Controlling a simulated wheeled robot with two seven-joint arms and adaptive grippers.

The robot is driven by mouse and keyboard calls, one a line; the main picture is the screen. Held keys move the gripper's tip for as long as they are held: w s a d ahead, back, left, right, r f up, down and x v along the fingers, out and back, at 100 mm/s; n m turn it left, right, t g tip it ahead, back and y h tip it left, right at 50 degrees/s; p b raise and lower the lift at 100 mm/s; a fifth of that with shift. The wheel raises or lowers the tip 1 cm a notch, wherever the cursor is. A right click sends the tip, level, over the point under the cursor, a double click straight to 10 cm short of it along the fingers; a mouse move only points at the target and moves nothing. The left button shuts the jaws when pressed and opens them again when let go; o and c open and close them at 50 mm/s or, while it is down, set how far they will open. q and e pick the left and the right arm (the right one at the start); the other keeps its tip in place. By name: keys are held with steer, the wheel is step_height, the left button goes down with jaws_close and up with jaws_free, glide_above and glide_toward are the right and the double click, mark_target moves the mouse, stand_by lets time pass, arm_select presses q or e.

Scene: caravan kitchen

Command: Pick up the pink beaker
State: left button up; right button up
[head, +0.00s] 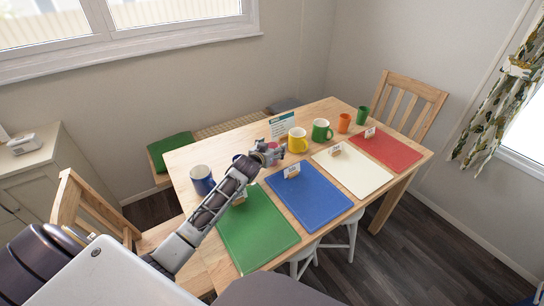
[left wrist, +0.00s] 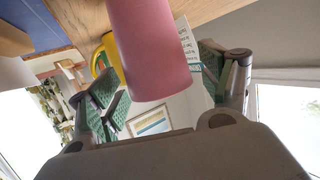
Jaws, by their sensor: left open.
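The pink beaker (left wrist: 150,50) is large in the left wrist view, standing on the wooden table (left wrist: 190,10), which appears upside down there. My left gripper (left wrist: 157,78) is open, with one green-padded finger on each side of the beaker. I cannot tell whether either finger touches it. In the head view the left gripper (head: 273,152) is low over the table behind the blue mat, and the pink beaker (head: 272,147) is mostly hidden by it. My right gripper is not in view.
A yellow mug (head: 297,141) stands just right of the gripper, then a green mug (head: 321,131), an orange beaker (head: 344,123) and a green beaker (head: 362,116). A blue-and-white mug (head: 202,180) stands at the left. A sign (head: 281,126) stands behind. Coloured mats line the front.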

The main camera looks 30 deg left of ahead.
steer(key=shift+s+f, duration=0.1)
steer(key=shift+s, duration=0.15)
arm_select(q)
steer(key=c, duration=1.1)
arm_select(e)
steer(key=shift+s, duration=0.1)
arm_select(q)
steer(key=shift+r, duration=0.5)
step_height(320, 180, up, 9)
steer(key=shift+r+p, duration=0.1)
steer(key=shift+p, duration=0.6)
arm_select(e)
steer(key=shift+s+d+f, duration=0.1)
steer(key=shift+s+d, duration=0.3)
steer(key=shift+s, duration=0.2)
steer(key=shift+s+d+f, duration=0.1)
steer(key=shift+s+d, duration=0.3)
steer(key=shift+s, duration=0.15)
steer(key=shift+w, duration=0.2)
